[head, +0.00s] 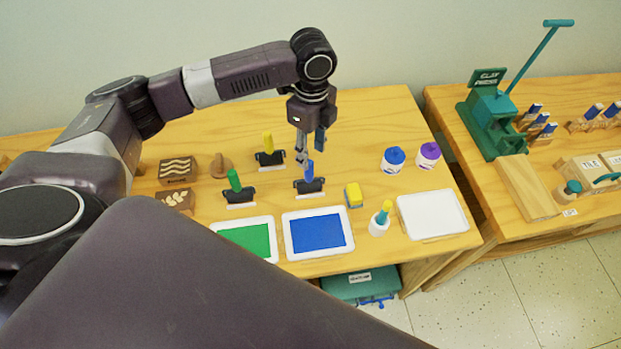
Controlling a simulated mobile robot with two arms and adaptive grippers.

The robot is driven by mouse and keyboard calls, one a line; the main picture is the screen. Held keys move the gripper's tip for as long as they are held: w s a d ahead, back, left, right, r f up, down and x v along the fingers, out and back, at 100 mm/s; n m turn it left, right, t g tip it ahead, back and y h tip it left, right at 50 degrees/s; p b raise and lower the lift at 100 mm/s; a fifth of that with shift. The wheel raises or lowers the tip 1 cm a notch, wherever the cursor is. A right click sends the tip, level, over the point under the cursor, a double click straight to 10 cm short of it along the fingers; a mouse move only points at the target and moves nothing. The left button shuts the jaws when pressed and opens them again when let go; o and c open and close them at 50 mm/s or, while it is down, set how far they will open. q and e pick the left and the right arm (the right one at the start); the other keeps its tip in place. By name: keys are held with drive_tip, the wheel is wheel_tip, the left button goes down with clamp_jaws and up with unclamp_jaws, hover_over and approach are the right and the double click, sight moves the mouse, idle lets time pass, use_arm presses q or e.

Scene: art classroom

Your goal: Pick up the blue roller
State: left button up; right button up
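The blue roller (310,184) rests near the middle of the table, with its blue handle pointing up and its dark roller part on a pale rest. My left gripper (310,149) points down just above the blue handle. Its two fingers are apart, with a gap between them. The handle top shows just below the fingertips; I cannot tell whether it reaches between them. The gripper does not appear to hold anything. My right gripper is not in view.
A green roller (238,189) and a yellow roller (269,152) stand close by on the left. A blue paint tray (289,240) and green tray (273,226) lie in front. A yellow block (353,195), a glue-like bottle (379,222) and paint jars (393,160) stand to the right.

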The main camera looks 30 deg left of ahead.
sight(309, 177)
use_arm(q)
drive_tip(key=shift+s+f, duration=0.1)
drive_tip(key=shift+f, duration=0.35)
drive_tip(key=f, duration=0.1)
drive_tip(key=f+p, duration=0.1)
drive_tip(key=f, duration=0.1)
drive_tip(key=f+p, duration=0.1)
drive_tip(key=shift+a+f, duration=0.25)
drive_tip(key=shift+a, duration=0.1)
drive_tip(key=shift+f, duration=0.25)
clamp_jaws()
